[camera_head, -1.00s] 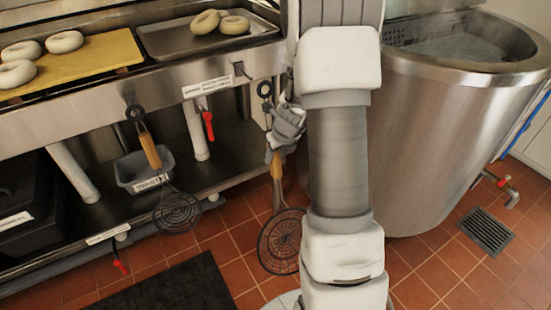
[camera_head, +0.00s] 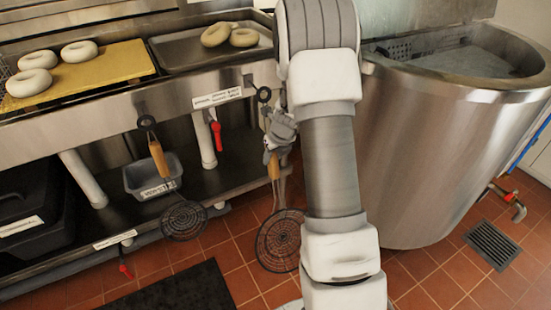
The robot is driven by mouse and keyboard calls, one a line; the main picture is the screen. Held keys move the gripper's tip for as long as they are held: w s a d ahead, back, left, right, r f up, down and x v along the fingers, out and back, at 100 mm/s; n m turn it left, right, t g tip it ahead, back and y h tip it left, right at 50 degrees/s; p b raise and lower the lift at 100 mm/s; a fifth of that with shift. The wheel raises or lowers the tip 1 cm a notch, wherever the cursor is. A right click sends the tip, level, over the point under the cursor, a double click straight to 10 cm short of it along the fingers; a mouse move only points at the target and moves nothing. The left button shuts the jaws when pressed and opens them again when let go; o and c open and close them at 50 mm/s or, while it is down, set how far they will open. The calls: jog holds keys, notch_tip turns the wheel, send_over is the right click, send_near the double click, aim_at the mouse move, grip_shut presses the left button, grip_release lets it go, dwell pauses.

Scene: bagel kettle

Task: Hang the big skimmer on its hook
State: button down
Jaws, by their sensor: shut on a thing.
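The big skimmer (camera_head: 280,241) has a round dark wire head, a wooden handle and a black ring (camera_head: 264,94) at its top. It hangs head-down, upright, in front of the counter's right end. My gripper (camera_head: 275,140) is shut on the skimmer near the top of its handle, below the ring. A dark hook (camera_head: 248,80) is on the counter's front edge, just left of the ring. I cannot tell whether ring and hook touch. A smaller skimmer (camera_head: 184,220) hangs from another hook further left.
The steel kettle (camera_head: 440,150) stands close on the right of my arm. Bagels lie on a yellow board (camera_head: 110,68) and on a tray (camera_head: 190,50) on the counter. A grey bin (camera_head: 140,178) sits on the lower shelf. A floor drain (camera_head: 493,245) is at right.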

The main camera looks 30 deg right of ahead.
jog(key=shift+w+f+p, duration=0.2)
jog(key=shift+w+p, duration=0.15)
jog(key=shift+w, duration=0.65)
jog(key=shift+w+f+p, duration=0.2)
jog(key=shift+w+p, duration=0.1)
jog(key=shift+w, duration=0.7)
jog(key=shift+f, duration=0.1)
jog(key=shift+c, duration=2.2)
grip_release()
jog(key=shift+a, duration=0.1)
